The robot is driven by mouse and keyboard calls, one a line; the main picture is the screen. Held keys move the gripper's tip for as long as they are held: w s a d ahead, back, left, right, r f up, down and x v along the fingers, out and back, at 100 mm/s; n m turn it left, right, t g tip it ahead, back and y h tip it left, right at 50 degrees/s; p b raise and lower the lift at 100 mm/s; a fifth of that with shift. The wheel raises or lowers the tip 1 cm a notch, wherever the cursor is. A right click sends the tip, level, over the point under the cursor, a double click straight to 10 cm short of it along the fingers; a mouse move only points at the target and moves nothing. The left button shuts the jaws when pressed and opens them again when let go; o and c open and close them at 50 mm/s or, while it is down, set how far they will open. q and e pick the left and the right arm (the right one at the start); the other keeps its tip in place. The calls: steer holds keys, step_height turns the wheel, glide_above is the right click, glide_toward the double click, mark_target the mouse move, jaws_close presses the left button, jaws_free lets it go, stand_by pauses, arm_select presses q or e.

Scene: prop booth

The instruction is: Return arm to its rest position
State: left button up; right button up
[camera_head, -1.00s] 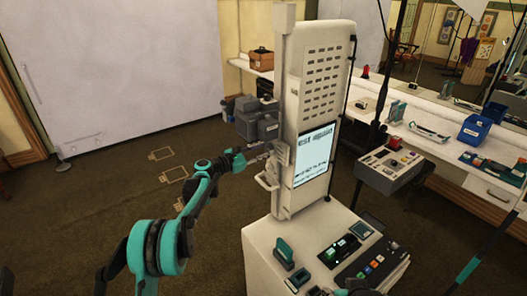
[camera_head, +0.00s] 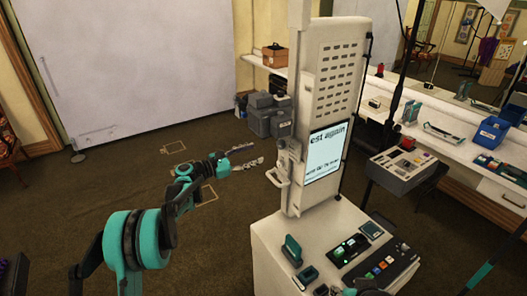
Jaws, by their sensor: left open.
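My left arm comes in from the bottom left, with teal and dark joints. My left gripper (camera_head: 258,163) is open and empty, its two metal fingers spread and pointing right. It hangs in the air just left of the cream upright machine (camera_head: 318,120). A small gap shows between the fingertips and the handle (camera_head: 278,177) on the machine's side.
The machine has a lit screen (camera_head: 328,153) and a console (camera_head: 375,262) with coloured buttons. Grey cases (camera_head: 267,115) stand behind the gripper. A control box (camera_head: 402,168) and a long counter (camera_head: 440,110) are at right. The floor at left is mostly clear.

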arm_select(q)
steer(key=shift+v, duration=0.8)
steer(key=s+d+f+m+g+y+b, duration=0.15)
steer(key=s+m+y, duration=0.3)
steer(key=s, duration=0.65)
steer(key=s+d+f+m+g+y+b, duration=0.1)
steer(key=s+m+g+y+b, duration=0.15)
steer(key=s+m, duration=0.6)
steer(key=s+a+f+m+y+b, duration=0.1)
steer(key=s+a+f+m+y, duration=0.1)
steer(key=s, duration=0.6)
steer(key=s+a+f+m+y+b, duration=0.1)
steer(key=s+a+f+m+y, duration=0.2)
steer(key=s+f, duration=0.3)
steer(key=s+a+f+m+y+b, duration=0.1)
steer(key=s+a+f+m+y, duration=0.1)
steer(key=s, duration=0.8)
step_height(320, 180, down, 3)
steer(key=shift+s+a+r+m+t+y+b, duration=0.15)
steer(key=shift+s+a+m+t+y+b, duration=0.25)
steer(key=shift+a+m, duration=0.55)
